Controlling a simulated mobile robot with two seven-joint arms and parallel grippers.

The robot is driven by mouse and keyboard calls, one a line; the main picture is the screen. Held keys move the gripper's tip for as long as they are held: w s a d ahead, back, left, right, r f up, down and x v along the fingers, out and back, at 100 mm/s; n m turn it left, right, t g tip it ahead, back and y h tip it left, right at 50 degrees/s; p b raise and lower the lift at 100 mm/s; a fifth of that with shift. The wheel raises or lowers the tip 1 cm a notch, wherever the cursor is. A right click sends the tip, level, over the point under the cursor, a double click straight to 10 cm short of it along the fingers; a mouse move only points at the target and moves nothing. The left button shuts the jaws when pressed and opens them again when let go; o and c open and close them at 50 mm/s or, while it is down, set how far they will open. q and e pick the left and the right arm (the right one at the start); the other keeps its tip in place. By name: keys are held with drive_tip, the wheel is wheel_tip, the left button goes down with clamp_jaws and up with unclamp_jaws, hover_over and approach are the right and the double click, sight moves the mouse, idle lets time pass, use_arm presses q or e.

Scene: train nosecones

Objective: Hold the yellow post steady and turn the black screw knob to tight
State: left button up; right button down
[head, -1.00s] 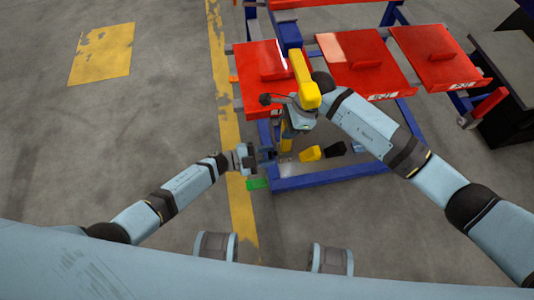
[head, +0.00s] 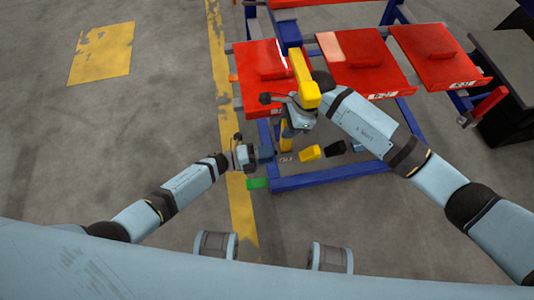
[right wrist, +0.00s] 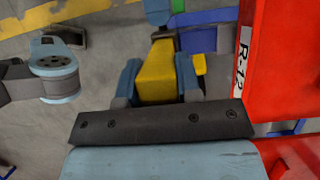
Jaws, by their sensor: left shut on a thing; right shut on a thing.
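The yellow post shows in the right wrist view (right wrist: 157,80) between the two blue-grey fingers of my right gripper (right wrist: 157,88), which is shut on it. In the head view, a short yellow length of the post (head: 286,139) shows just under my right gripper (head: 290,130). My left gripper (head: 266,153) is lower and to the left, close beside the post. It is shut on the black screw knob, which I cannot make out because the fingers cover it.
A yellow angled bar (head: 304,85) rises over my right gripper. Red panels (head: 363,65) lie on the blue frame (head: 330,175). A yellow block (head: 310,153) and a black block (head: 334,147) sit low in the frame. A green piece (head: 258,184) is below my left gripper. Open floor lies left.

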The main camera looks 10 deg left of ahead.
use_arm(q)
drive_tip(key=shift+m, duration=0.3)
drive_tip(key=o, duration=0.9)
drive_tip(key=v, duration=1.2)
use_arm(e)
drive_tip(key=c, duration=0.7)
unclamp_jaws()
drive_tip(key=shift+r, duration=0.1)
